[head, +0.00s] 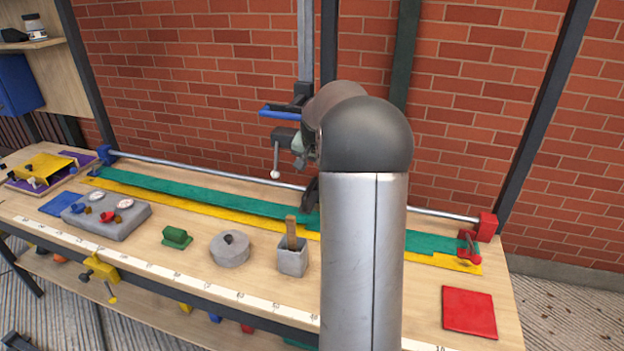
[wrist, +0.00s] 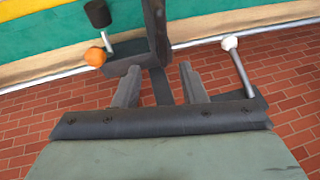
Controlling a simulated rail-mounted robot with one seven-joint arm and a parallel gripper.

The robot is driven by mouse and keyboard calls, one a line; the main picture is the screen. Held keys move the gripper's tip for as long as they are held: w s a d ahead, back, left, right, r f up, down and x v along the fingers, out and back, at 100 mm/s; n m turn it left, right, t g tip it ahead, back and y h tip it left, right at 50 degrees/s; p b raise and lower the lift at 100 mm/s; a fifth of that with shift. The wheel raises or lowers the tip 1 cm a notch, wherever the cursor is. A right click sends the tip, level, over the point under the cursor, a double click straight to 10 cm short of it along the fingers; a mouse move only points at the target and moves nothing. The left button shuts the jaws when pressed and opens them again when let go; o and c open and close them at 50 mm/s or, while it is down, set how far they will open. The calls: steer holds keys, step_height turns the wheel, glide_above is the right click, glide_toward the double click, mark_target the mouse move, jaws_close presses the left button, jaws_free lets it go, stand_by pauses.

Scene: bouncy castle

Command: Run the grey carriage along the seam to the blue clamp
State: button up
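The grey carriage is partly hidden by my arm in the head view; its dark foot (head: 310,195) is at the silver rail, over the green and yellow strips. In the wrist view, its dark frame (wrist: 155,30) carries a lever with an orange ball (wrist: 95,57) and one with a white ball (wrist: 229,43). The blue clamp (head: 104,156) is at the rail's far left end. My gripper (wrist: 160,80) has its fingers apart on either side of a dark bar of the carriage, with gaps showing.
The silver rail (head: 210,170) runs along the bench back to a red clamp (head: 487,226). A red lever (head: 470,248) is at the strips' right end. A grey tray (head: 130,226), green block (head: 176,237), round grey lidded pot (head: 230,252) and grey cup (head: 292,260) stand in front.

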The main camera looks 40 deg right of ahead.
steer(key=shift+v, duration=0.95)
